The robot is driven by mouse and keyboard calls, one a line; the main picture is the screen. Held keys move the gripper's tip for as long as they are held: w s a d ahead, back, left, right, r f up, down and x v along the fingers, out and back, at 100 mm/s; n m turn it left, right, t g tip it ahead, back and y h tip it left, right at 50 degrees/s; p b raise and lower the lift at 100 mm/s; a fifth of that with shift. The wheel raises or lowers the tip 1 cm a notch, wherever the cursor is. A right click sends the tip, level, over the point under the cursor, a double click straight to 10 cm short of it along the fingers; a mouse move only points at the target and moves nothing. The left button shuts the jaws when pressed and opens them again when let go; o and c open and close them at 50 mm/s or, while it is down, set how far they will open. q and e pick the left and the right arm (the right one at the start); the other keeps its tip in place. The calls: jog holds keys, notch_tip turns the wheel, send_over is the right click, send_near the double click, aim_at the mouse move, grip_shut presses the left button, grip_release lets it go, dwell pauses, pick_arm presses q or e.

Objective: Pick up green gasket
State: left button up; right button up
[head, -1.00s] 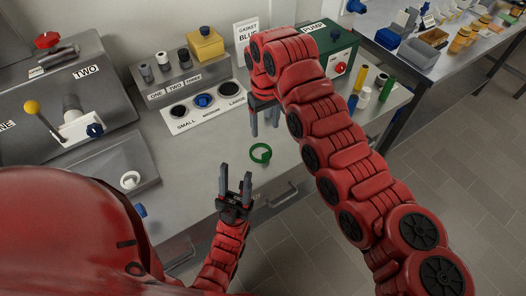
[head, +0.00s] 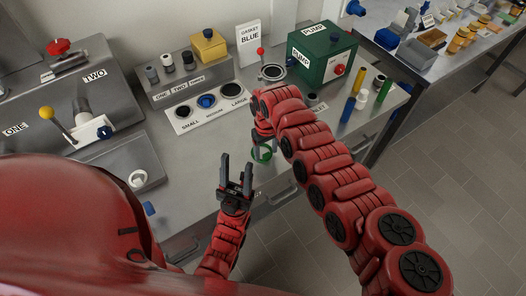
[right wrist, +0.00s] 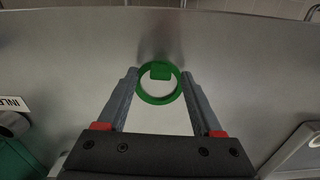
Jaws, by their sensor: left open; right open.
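The green gasket (head: 263,155) is a ring with a small tab, lying on the steel bench near its front edge. My right gripper (head: 260,146) is above it and partly hides it in the head view. In the right wrist view the gasket ring (right wrist: 159,101) shows between the two open fingers of my right gripper (right wrist: 160,98), near their tips; whether they touch it I cannot tell. My left gripper (head: 236,167) is open and empty, to the left of the gasket, with its fingers pointing up in the picture.
A white panel (head: 207,107) labelled small, medium and large is behind. A green pump box (head: 322,52), a "gasket blue" sign (head: 249,42) and several coloured cylinders (head: 360,99) stand farther back and right. A lever machine (head: 85,127) stands left. Bare bench surrounds the gasket.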

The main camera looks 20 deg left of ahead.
grip_shut()
jog(key=shift+r, duration=0.1)
dwell(0.4)
